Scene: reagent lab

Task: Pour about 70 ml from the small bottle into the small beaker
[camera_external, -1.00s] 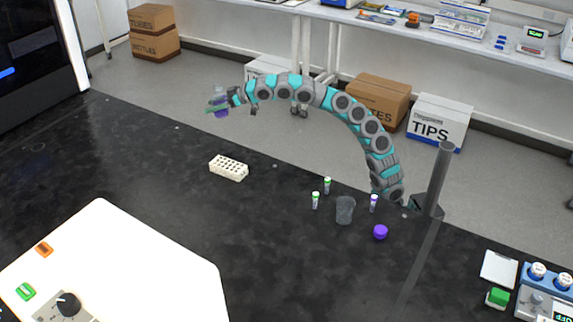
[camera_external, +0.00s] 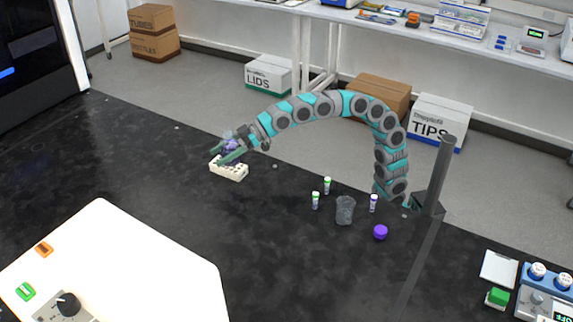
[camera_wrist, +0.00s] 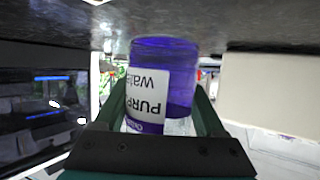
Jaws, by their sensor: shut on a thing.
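The small bottle (camera_wrist: 165,60) is see-through with purple liquid and a white label reading "PURP" and "Wate", upside down in the wrist view. It also shows in the external view (camera_external: 231,145). My gripper (camera_external: 234,153) is shut on it, in the air in front of or above the white rack. In the wrist view the gripper's dark green fingers (camera_wrist: 163,115) lie on both sides of the bottle. The small beaker (camera_external: 345,211) is clear and stands upright on the black bench, right of and apart from the bottle. A purple cap (camera_external: 380,232) lies right of the beaker.
Two green-capped vials (camera_external: 327,186) stand left of the beaker, and a purple-capped vial (camera_external: 374,203) to its right. The white rack (camera_external: 229,171) is close to my gripper. A grey post (camera_external: 428,210) rises at right.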

